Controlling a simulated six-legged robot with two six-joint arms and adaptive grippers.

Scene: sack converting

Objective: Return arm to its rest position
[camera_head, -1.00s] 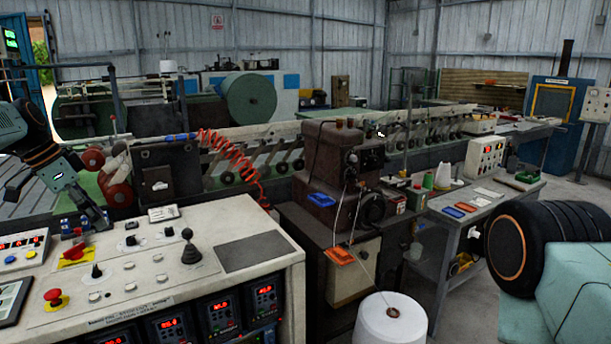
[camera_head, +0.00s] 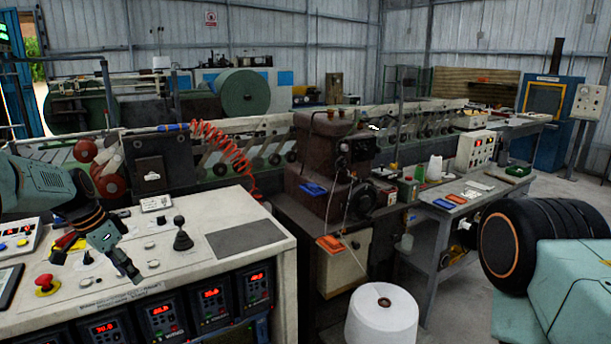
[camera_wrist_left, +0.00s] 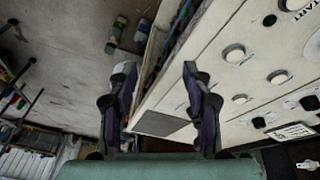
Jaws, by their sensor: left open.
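My left arm comes in from the left in the head view, and its gripper (camera_head: 130,268) hangs over the cream control console (camera_head: 255,212). In the left wrist view the two fingers (camera_wrist_left: 160,100) stand apart with nothing between them, so the gripper is open and empty. The console's edge and its grey pad (camera_wrist_left: 160,123) show beyond the fingers. I cannot tell from these views how high the fingertips are above the panel. A dark part of my own body fills the right side of the head view, but no right gripper fingers show.
The console carries a black joystick (camera_head: 182,236), a red stop button (camera_head: 46,283) and several knobs. A white thread cone (camera_head: 382,318) stands right of it. A brown machine (camera_head: 330,165) is behind. A grey side table (camera_head: 445,212) stands at right, with clear floor beyond.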

